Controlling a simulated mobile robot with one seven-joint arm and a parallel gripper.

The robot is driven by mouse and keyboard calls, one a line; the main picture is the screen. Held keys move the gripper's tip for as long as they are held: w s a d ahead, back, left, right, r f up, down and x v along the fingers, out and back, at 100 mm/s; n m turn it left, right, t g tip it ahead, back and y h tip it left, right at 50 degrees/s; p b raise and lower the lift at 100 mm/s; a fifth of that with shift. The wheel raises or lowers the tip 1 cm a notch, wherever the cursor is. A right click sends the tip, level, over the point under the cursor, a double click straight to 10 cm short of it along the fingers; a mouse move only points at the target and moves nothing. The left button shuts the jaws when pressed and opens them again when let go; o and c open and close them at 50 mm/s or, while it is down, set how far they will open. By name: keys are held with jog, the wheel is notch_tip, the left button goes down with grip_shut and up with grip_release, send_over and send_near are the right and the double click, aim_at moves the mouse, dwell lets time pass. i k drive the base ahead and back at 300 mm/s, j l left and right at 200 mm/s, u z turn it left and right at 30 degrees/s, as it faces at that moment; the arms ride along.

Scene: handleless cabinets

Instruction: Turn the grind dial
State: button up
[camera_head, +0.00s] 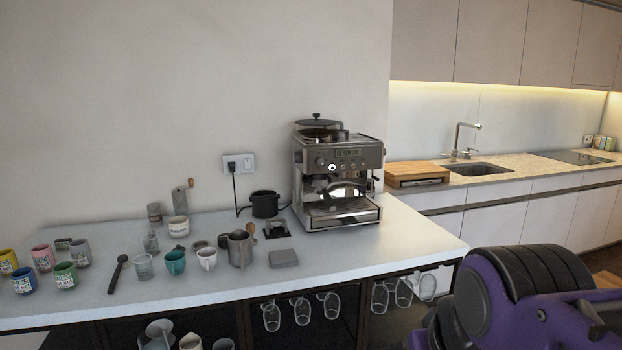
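A silver espresso machine (338,180) with a bean hopper (318,130) on top stands on the white counter, right of the picture's middle. A dark round knob (320,162) sits left of the display, and a small bright round button lies just right of the knob. The picture is too small to tell which control is the grind dial. My gripper is not in view. A purple and black part of my arm shows at the lower right, in front of the counter and apart from the machine.
The white counter (420,232) is bare right of the machine. A metal pitcher (240,248), a black container (265,204) and several mugs stand to the machine's left. Glasses hang below the counter. A wooden board (416,168) and sink (482,169) are behind on the right.

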aim_at(297, 157)
jog(key=i+u, duration=0.15)
jog(key=i, duration=0.3)
jog(key=i+l+u, duration=0.15)
jog(key=i, duration=0.3)
